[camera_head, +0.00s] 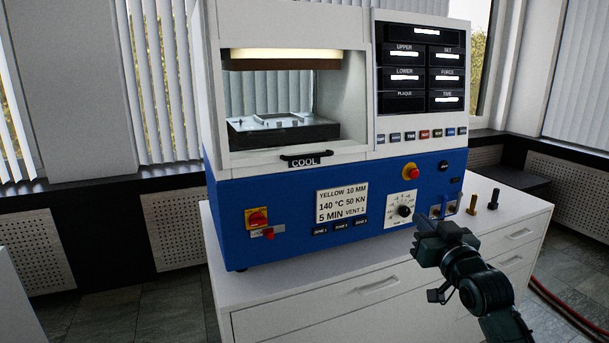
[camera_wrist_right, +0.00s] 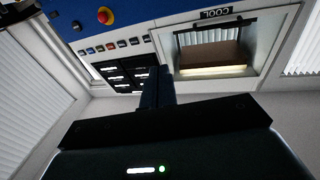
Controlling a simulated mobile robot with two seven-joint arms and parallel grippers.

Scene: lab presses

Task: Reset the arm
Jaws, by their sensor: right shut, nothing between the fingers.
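My right arm comes in from the lower right in the head view. Its gripper (camera_head: 431,219) is shut and empty, in front of the lower right of the blue press panel, close to the black dial (camera_head: 404,210). In the right wrist view the shut fingers (camera_wrist_right: 157,88) point toward the press, which appears upside down. The lab press (camera_head: 290,195) is white above and blue below, and stands on a white cabinet. Its chamber is open to view, with a plate (camera_head: 283,133) inside and a COOL label (camera_head: 305,162) under it. My left gripper is not in view.
A yellow and red switch (camera_head: 257,218) sits at the panel's left, and a red button (camera_head: 410,171) at its upper right. Brass (camera_head: 474,204) and dark (camera_head: 493,199) pegs stand on the cabinet top (camera_head: 515,215) right of the press. Red hoses (camera_head: 560,305) lie on the floor.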

